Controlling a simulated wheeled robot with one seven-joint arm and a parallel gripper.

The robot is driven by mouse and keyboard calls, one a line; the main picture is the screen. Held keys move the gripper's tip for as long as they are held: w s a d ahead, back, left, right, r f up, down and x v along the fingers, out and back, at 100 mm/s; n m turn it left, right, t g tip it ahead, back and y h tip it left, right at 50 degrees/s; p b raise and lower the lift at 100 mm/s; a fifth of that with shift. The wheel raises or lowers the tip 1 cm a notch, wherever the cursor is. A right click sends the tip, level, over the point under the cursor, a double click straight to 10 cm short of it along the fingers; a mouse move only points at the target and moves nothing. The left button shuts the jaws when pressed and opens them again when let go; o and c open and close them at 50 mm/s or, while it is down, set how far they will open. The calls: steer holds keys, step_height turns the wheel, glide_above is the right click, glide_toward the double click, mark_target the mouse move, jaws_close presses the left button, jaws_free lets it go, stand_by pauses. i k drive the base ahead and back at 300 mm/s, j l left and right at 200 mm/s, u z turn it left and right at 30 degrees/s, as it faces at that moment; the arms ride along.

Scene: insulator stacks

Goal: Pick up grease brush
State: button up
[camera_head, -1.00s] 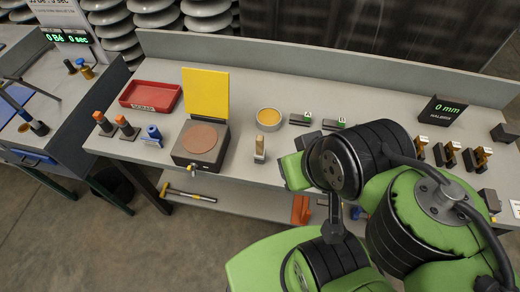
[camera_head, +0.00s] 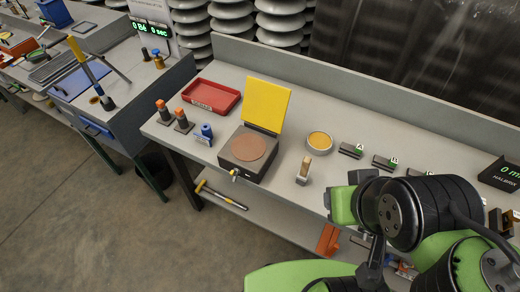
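A small upright brush with a pale wooden upper part (camera_head: 304,169), which looks like the grease brush, stands near the front edge of the grey bench (camera_head: 285,195). Just behind it is a round pot of yellow-orange grease (camera_head: 319,141). My green and black arm fills the lower right, to the right of the brush and apart from it. The end of my arm with the gripper fingers cannot be made out.
Left of the brush is a black box with a brown disc (camera_head: 249,147) and raised yellow lid (camera_head: 267,104). Further left are a red tray (camera_head: 212,96), orange-topped pieces (camera_head: 184,120) and a blue piece (camera_head: 206,133). Labelled dark blocks (camera_head: 385,162) lie right of the pot.

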mark_target(301, 178)
steer(key=i+j, duration=0.15)
steer(key=j, duration=0.2)
steer(key=i+j, duration=0.1)
steer(key=j, duration=0.2)
steer(key=i+j, duration=0.15)
steer(key=j, duration=0.2)
steer(key=i+j, duration=0.15)
steer(key=j, duration=0.15)
